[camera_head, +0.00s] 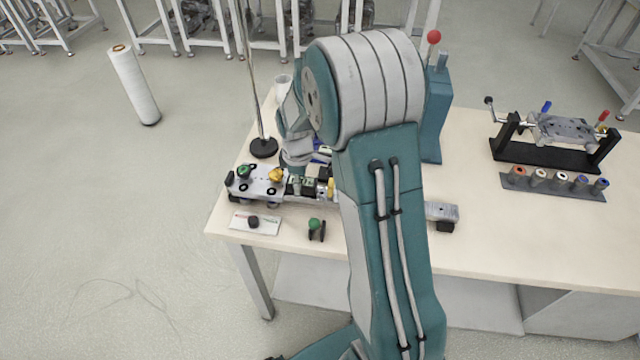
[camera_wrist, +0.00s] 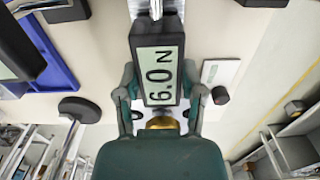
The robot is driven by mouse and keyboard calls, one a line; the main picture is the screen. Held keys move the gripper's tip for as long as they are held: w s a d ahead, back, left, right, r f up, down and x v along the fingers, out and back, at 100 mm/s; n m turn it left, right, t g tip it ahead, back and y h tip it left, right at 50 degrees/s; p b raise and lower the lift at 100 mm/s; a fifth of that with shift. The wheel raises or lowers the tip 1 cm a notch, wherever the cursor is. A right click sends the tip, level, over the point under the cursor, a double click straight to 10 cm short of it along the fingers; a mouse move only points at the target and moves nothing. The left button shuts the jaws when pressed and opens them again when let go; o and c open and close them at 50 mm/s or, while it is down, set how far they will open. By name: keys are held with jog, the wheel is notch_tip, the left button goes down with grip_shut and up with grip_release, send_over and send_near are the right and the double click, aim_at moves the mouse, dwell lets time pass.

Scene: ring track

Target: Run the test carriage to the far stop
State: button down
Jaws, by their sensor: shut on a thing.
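The test carriage carries a dark gauge (camera_head: 303,185) on a pale rail (camera_head: 240,187) at the table's left end. In the wrist view the gauge (camera_wrist: 160,72) appears to read 6.0 N. A brass-yellow knob (camera_head: 276,174) is beside the gauge; in the wrist view the knob (camera_wrist: 161,123) lies between my fingers. My gripper (camera_wrist: 160,112) is shut on it, one finger on each side. In the head view my gripper (camera_head: 294,160) is partly hidden by my arm. A green knob (camera_head: 243,171) is at the rail's left end. My arm hides the rail's right part.
A stand base (camera_head: 264,148) with a tall pole is behind the rail. A card (camera_head: 240,222) with a dark knob and a small green-topped piece (camera_head: 315,225) lie in front. A teal press (camera_head: 435,110) stands behind my arm. A black fixture (camera_head: 550,155) is at right.

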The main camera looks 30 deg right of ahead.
jog(key=shift+w+a, duration=0.45)
jog(key=shift+a, duration=0.2)
jog(key=shift+d, duration=0.1)
jog(key=shift+c, duration=1)
grip_release()
jog(key=shift+w, duration=0.1)
